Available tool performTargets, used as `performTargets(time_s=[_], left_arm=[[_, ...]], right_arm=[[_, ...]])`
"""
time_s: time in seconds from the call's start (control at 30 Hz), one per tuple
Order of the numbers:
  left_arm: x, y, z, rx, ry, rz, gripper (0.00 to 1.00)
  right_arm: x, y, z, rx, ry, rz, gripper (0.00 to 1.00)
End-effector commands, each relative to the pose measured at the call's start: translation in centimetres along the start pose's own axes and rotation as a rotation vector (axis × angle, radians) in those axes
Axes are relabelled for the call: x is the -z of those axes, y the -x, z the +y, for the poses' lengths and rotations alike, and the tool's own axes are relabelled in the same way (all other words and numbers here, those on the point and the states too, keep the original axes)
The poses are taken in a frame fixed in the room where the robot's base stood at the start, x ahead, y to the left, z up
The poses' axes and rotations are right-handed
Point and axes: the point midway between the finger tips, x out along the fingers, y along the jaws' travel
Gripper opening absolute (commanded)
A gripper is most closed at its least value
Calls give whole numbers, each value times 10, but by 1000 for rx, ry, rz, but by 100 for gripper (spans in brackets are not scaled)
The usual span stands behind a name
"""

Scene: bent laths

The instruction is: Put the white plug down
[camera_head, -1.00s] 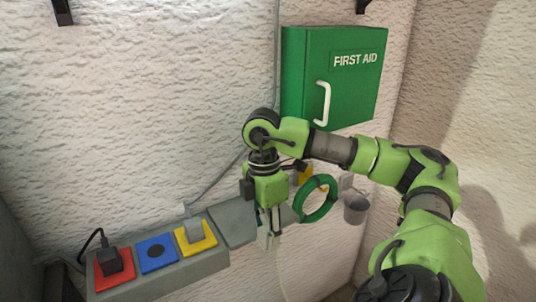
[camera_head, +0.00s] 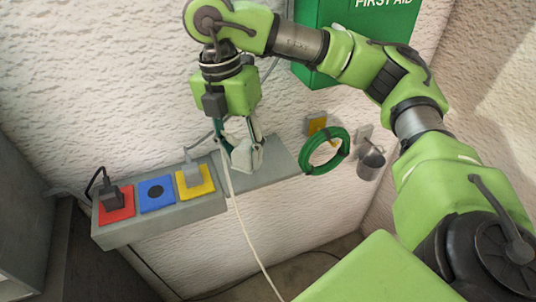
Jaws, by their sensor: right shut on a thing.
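My right gripper (camera_head: 244,154) is shut on the white plug (camera_head: 246,155), with its fingers pointing down. A thin white cord (camera_head: 242,220) runs down from the plug, past the front of the ledge. In the picture the plug overlaps the bare grey ledge (camera_head: 277,168), just right of the socket panel. I cannot tell whether it touches the ledge. My left gripper is not in view.
The panel has a red socket with a black plug (camera_head: 112,198), a blue socket (camera_head: 157,192) with nothing in it, and a yellow socket with a grey plug (camera_head: 191,169). A green coil (camera_head: 304,160) and metal cup (camera_head: 371,165) hang right. A green first aid cabinet (camera_head: 318,74) hangs above.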

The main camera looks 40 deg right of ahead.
Motion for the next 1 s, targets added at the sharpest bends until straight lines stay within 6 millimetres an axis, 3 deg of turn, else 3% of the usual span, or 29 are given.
performTargets(time_s=[0.33, 0.5, 0.77, 1.0], left_arm=[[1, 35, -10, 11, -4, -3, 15], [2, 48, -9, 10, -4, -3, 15], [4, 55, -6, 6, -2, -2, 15], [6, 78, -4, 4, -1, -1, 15]], right_arm=[[-80, -28, 20, 6, -9, 4, 1], [-106, -61, 30, 5, -5, 4, 1], [-122, -83, 38, 2, -3, 2, 1], [-128, -110, 42, 4, -2, 2, 1]])
